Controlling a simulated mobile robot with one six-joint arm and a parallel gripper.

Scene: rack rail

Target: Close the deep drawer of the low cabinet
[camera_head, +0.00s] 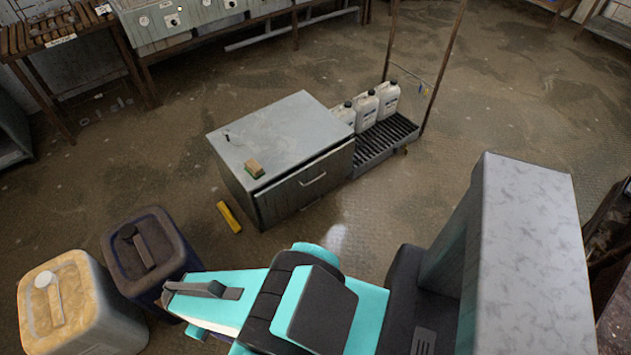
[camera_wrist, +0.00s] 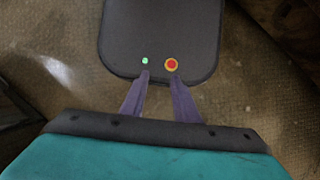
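The low cabinet (camera_head: 275,135) is a grey metal box standing on the floor in the middle of the head view. Its drawer front (camera_head: 305,186), with a bar handle (camera_head: 313,179), faces the lower right. A dark gap shows between the drawer front and the cabinet top, so the drawer looks slightly out; how far is hard to tell. My gripper (camera_wrist: 158,76) shows in the wrist view with its two fingers apart and nothing between them. It is away from the cabinet, which is not in the wrist view. My folded arm fills the lower middle of the head view.
Two canisters, dark (camera_head: 150,252) and yellowish (camera_head: 75,305), stand lower left. Floor before the drawer is clear.

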